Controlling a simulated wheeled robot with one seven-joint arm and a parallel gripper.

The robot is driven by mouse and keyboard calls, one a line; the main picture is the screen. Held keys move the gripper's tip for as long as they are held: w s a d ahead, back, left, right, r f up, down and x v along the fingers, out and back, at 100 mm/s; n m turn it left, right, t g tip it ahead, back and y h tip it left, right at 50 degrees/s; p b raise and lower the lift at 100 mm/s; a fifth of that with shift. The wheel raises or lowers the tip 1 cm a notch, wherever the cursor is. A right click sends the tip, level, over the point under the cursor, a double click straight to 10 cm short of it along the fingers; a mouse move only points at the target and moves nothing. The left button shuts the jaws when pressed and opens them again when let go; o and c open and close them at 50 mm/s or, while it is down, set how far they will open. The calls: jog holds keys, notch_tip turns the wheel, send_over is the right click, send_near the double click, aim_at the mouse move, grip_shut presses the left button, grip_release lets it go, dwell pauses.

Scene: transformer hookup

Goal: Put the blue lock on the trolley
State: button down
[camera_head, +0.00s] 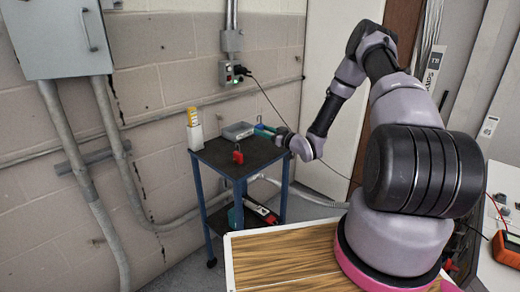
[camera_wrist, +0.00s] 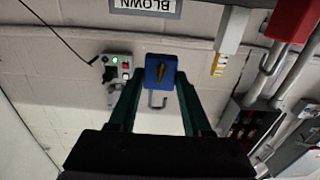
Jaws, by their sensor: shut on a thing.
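The blue lock (camera_wrist: 161,68) is held between the two dark green fingers of my gripper (camera_wrist: 158,80) in the wrist view. Its body has a brass-coloured mark, and its metal shackle shows below the body. In the head view my gripper (camera_head: 264,130) reaches in from the right, at the far right side of the trolley (camera_head: 222,160). The lock is too small there to make out clearly. I cannot tell its height above the trolley top. The trolley has a dark top and blue legs.
A red lock (camera_head: 238,155) stands near the front of the trolley top. A grey tray (camera_head: 238,131) sits at its back, and a white holder with yellow items (camera_head: 195,130) at its left corner. A wall socket box (camera_head: 231,73) with a cable is behind. The trolley's left middle is clear.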

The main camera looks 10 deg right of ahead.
aim_at(263, 152)
notch_tip(263, 152, down, 8)
jog(key=shift+r, duration=0.25)
jog(key=shift+f, duration=0.1)
jog(key=shift+c, duration=1.7)
grip_release()
